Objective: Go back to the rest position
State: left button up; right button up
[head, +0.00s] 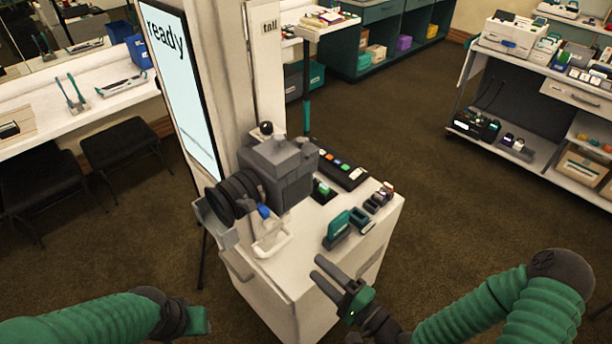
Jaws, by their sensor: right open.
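My right gripper (316,267) comes in from the lower right and hangs in front of the white stand (285,300). Its two dark fingers are apart and I see nothing between them. They point up and left, close to the stand's front right edge in the picture; the exact gap cannot be told.
On the stand are a grey camera (280,168), a teal item (338,228), a button panel (342,170) and a clear container (270,240). A "ready" screen (178,80) stands behind left. Stools (122,145) are left; a shelf cart (560,190) is right. Brown floor is open between.

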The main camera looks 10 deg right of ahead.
jog(key=s+d+f+n+g+h, duration=0.3)
jog(key=d+f+n+g+h, duration=0.3)
jog(key=f+n+g, duration=0.4)
jog(key=s+d+r+n+h, duration=0.2)
jog(key=d+r+h, duration=0.15)
jog(key=d, duration=0.25)
jog(key=s+a+r+g+h, duration=0.1)
jog(key=s+r+g, duration=0.1)
jog(key=s+r, duration=0.2)
notch_tip(320, 180, up, 2)
jog(key=shift+s+a+r+n, duration=0.1)
jog(key=shift+s+a+n, duration=0.1)
jog(key=shift+a+n, duration=0.15)
jog(key=shift+a, duration=0.2)
jog(key=shift+d, duration=0.1)
jog(key=shift+c, duration=0.3)
